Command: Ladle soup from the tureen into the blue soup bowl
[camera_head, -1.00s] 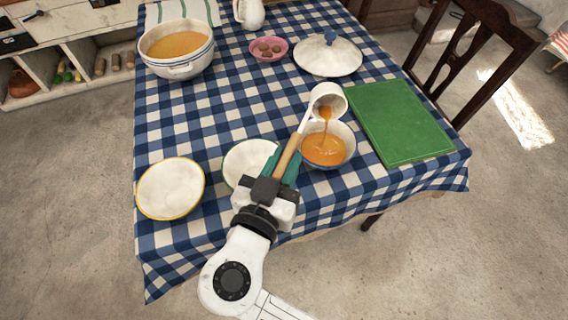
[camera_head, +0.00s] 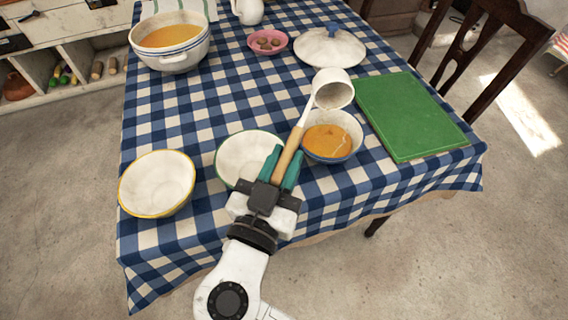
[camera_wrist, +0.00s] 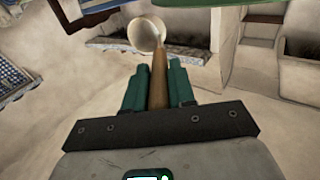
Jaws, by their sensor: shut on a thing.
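My gripper (camera_head: 277,170) is shut on the wooden handle of the ladle (camera_head: 333,90). The ladle's white cup is tipped on its side above the far edge of the blue soup bowl (camera_head: 354,150), its inside facing the bowl; no stream falls from it. The blue soup bowl holds orange soup (camera_head: 327,141). The white tureen (camera_head: 176,61) with blue bands stands at the back left with orange soup in it. In the wrist view, the ladle (camera_wrist: 146,34) points away from my gripper (camera_wrist: 159,75), its handle between the teal fingers.
A green-rimmed bowl (camera_head: 236,158) is partly behind my gripper, and a yellow-rimmed bowl (camera_head: 157,184) stands at left; both look empty. A green board (camera_head: 408,115) lies right of the blue bowl. A white lid (camera_head: 329,49) and pink dish (camera_head: 257,48) sit behind. Checked cloth is clear at centre.

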